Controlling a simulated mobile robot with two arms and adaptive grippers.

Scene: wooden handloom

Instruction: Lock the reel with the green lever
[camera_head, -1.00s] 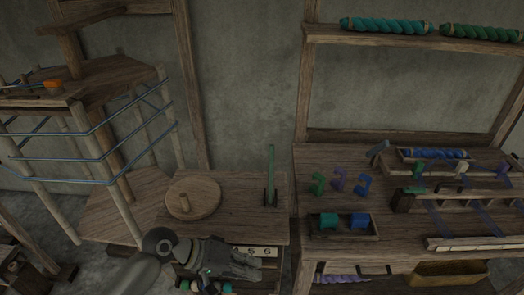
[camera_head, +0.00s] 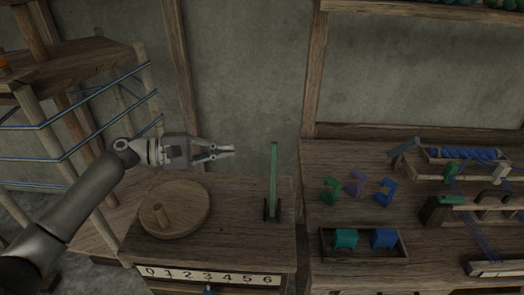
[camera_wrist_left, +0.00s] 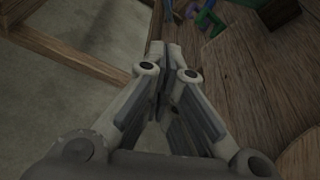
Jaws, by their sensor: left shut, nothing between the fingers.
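The green lever (camera_head: 273,178) stands upright in a dark bracket (camera_head: 271,209) on the wooden bench (camera_head: 235,235). A round wooden disc with a peg (camera_head: 185,210) lies left of it. A wooden frame strung with blue threads (camera_head: 98,84), which looks like the reel, stands further left. My left gripper (camera_head: 232,150) is shut and empty, raised left of the lever's upper end and apart from it. Its shut fingers also show in the left wrist view (camera_wrist_left: 166,50), where I cannot make out the lever. My right gripper is out of view.
A number strip (camera_head: 210,276) runs along the bench's front edge. The right table carries green, purple and blue hooks (camera_head: 358,185), a tray (camera_head: 364,258) with green and blue blocks, and a loom part with threads (camera_head: 485,225). A wooden post (camera_head: 309,85) rises behind.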

